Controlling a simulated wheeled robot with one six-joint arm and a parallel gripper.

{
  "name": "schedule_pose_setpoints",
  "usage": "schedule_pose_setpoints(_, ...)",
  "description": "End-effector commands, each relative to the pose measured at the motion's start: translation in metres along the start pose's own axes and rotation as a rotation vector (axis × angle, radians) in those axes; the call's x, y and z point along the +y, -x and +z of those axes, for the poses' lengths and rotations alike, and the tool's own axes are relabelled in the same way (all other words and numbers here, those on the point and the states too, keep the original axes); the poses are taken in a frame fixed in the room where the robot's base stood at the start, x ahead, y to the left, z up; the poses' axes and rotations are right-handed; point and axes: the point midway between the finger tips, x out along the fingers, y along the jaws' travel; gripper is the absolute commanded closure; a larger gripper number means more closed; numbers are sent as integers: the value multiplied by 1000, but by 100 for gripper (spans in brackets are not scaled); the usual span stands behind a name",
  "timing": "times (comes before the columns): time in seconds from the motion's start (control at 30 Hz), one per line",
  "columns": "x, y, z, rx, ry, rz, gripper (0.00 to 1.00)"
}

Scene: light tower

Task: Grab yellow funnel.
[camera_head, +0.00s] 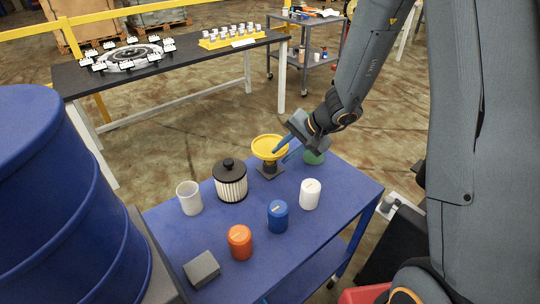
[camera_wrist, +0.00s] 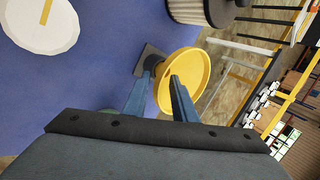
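The yellow funnel (camera_head: 269,147) sits upright on a small dark stand (camera_head: 270,172) near the back edge of the blue table (camera_head: 330,226). In the wrist view the funnel's wide yellow bowl (camera_wrist: 190,74) shows near and between the fingertips. My gripper (camera_head: 279,155) reaches in from the right, its blue fingers beside the funnel. In the wrist view the fingers (camera_wrist: 160,78) are apart, with the funnel's lower part near the gap. I cannot tell whether either finger touches it.
A black-lidded filter (camera_head: 230,181), white cup (camera_head: 189,198), white jar (camera_head: 310,194), blue jar (camera_head: 278,215), orange jar (camera_head: 239,242) and grey block (camera_head: 202,269) stand on the table. A green object (camera_head: 314,157) is behind my gripper. A blue barrel (camera_head: 65,200) stands left.

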Motion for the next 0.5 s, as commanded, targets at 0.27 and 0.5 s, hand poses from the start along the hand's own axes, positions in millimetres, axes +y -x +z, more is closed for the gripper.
schedule_pose_setpoints(0.27, 0, -2, 0, 0, 1, 0, 75)
schedule_pose_setpoints(0.5, 0, -2, 0, 0, 1, 0, 100)
